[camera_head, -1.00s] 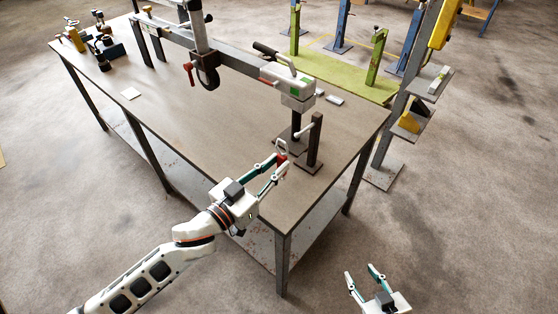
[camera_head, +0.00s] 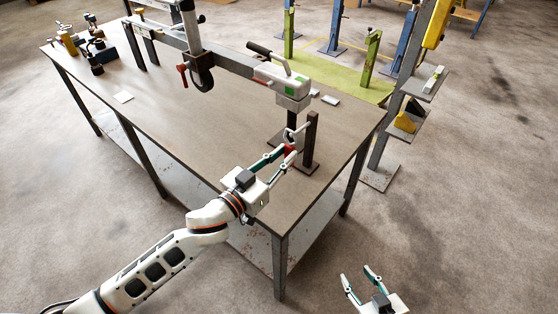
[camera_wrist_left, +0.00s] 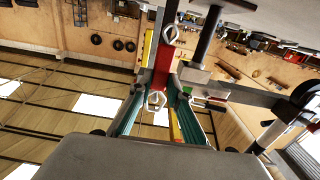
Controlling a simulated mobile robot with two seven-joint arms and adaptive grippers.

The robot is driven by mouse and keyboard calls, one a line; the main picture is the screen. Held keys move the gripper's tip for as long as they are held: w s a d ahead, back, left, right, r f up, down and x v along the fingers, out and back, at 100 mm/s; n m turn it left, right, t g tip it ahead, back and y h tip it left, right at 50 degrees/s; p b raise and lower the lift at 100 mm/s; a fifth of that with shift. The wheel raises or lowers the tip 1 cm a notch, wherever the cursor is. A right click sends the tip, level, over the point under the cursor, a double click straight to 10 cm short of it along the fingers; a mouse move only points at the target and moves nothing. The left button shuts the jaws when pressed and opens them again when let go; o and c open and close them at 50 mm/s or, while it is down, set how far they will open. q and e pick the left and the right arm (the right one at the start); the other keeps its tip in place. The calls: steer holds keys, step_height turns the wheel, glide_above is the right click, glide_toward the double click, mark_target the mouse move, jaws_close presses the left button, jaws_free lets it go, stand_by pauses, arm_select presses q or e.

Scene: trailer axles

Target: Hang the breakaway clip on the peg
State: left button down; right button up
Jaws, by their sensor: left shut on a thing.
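The breakaway clip (camera_head: 290,149) is a small red piece at the tips of my left gripper (camera_head: 286,154), just above the table edge. In the left wrist view the red clip (camera_wrist_left: 163,68) lies between the fingers of my left gripper (camera_wrist_left: 163,106), with a metal loop at each end. The pale peg (camera_head: 300,128) sticks out of a dark upright post (camera_head: 311,138) on the table. The clip's upper loop appears close to the peg; I cannot tell whether it is around it or in front of it. My right gripper (camera_head: 360,276) is open and empty, low beside the table.
The table's front middle is clear.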

mark_target(288, 153)
arm_select(q)
steer(key=shift+w+d+b, duration=0.3)
steer(key=shift+w+d, duration=0.15)
steer(key=shift+w, duration=0.15)
steer(key=shift+b+x, duration=0.45)
steer(key=shift+x, duration=0.6)
steer(key=shift+w+d+f, duration=0.35)
steer(key=shift+w+f, duration=0.15)
steer(key=shift+f, duration=0.05)
steer(key=c, duration=1.8)
jaws_free()
steer(key=shift+f, duration=0.1)
